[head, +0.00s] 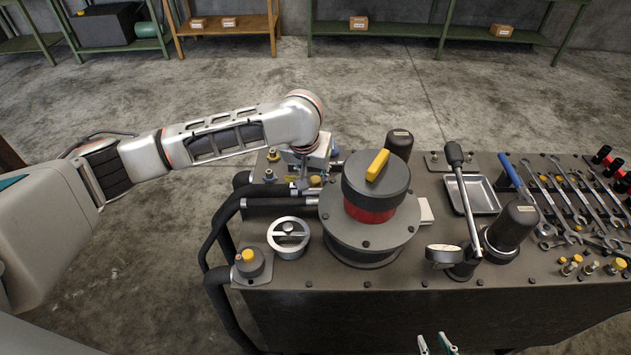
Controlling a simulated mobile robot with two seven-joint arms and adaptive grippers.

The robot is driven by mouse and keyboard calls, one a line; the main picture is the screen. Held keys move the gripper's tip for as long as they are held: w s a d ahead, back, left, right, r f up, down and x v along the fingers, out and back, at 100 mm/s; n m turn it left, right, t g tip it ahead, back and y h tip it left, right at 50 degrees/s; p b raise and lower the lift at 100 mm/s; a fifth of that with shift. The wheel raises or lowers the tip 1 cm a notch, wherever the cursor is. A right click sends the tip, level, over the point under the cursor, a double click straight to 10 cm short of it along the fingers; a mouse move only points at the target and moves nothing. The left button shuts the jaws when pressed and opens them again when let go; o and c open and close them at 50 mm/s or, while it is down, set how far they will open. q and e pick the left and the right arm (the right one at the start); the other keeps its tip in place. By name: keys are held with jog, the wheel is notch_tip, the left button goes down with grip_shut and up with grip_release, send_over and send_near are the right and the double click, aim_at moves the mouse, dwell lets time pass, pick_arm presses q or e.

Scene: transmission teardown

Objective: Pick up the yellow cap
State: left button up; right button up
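Several yellow-topped parts are in view, and I cannot tell which one is the cap. One yellow cap (248,256) sits on a dark round fitting at the bench's front left. Another small yellow piece (315,181) shows just below my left gripper (304,180). That gripper points down over the back left of the bench. Its fingers are small and partly hidden, so its opening and any hold are unclear. My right gripper (436,345) shows only its tips at the bottom edge, apart with nothing between them, in front of the bench.
A black and red cylinder (370,205) with a yellow bar (377,165) stands mid-bench on a round flange. A lever (466,200), metal tray (484,195), wrenches (580,205) and small yellow-topped fittings (571,265) crowd the right.

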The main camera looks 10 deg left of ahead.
aim_at(315, 182)
pick_arm(q)
jog(key=shift+x, duration=1.3)
jog(key=c, duration=0.5)
jog(key=shift+o, duration=0.2)
